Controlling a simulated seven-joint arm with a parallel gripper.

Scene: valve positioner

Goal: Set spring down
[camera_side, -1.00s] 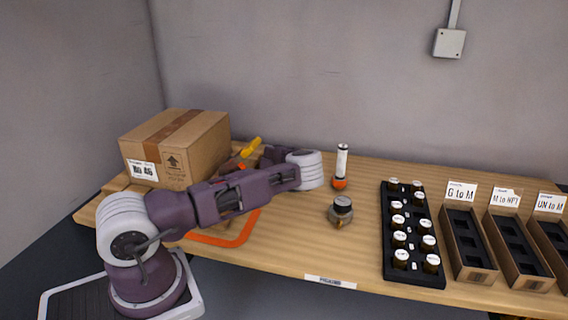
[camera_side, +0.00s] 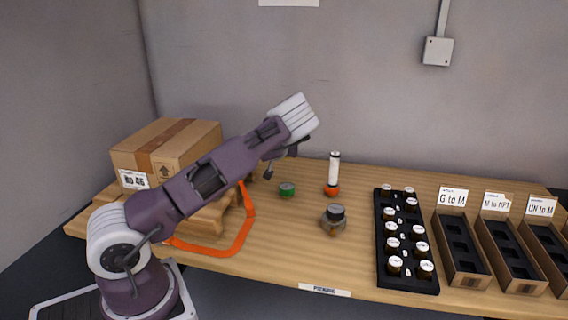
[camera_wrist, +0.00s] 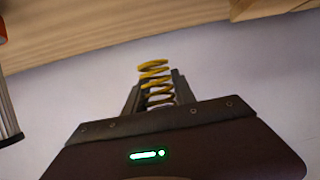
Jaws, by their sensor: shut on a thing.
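A yellow coil spring (camera_wrist: 153,70) stands out between the two dark fingers of my gripper (camera_wrist: 157,92) in the wrist view. My gripper is shut on its lower coils, and the free end points away from the gripper body. The spring itself cannot be made out there.
The front middle is clear.

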